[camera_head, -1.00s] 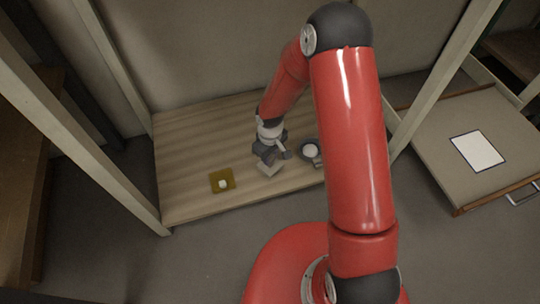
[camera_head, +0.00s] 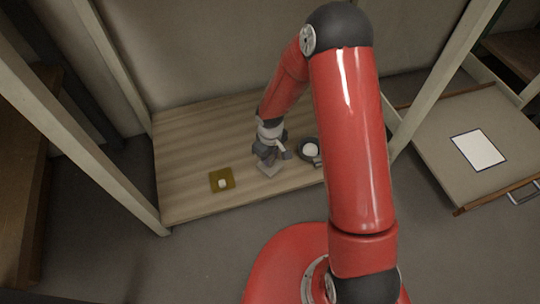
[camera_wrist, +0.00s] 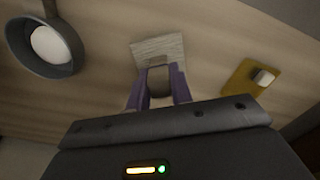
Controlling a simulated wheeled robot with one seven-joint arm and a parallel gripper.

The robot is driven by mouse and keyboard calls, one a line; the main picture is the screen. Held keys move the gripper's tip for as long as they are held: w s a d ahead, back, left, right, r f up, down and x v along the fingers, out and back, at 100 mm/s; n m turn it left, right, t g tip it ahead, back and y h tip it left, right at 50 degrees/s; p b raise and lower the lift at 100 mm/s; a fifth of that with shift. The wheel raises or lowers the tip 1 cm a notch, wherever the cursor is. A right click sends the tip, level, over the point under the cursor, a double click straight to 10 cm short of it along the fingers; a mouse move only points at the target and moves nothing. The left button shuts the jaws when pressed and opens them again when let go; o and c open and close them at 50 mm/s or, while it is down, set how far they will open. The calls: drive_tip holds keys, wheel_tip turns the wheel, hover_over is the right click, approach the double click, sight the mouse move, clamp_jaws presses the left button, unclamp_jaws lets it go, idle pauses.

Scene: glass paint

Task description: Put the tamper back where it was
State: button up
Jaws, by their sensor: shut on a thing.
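My gripper (camera_wrist: 158,98) points down over the wooden board, its purple fingers shut on a dark rounded thing, which I take to be the tamper (camera_wrist: 158,82). Only part of the tamper shows between the fingers, and its lower end is hard to make out. Just beyond it in the wrist view lies a pale grey square pad (camera_wrist: 157,47); in the head view the pad (camera_head: 270,168) shows just below my gripper (camera_head: 268,156). I cannot tell whether the tamper touches the pad.
A dark round pan (camera_wrist: 42,70) with a white disc (camera_wrist: 49,43) in it stands to one side. A mustard mat (camera_head: 215,187) bearing a small white block (camera_head: 222,184) lies to the left. The wooden board (camera_head: 185,140) is otherwise mostly clear. Pale posts (camera_head: 440,75) frame it.

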drive_tip(key=shift+f, duration=0.25)
drive_tip(key=o, duration=1)
wheel_tip(320, 180, up, 8)
drive_tip(key=shift+f+p, duration=0.1)
drive_tip(key=shift+p, duration=0.65)
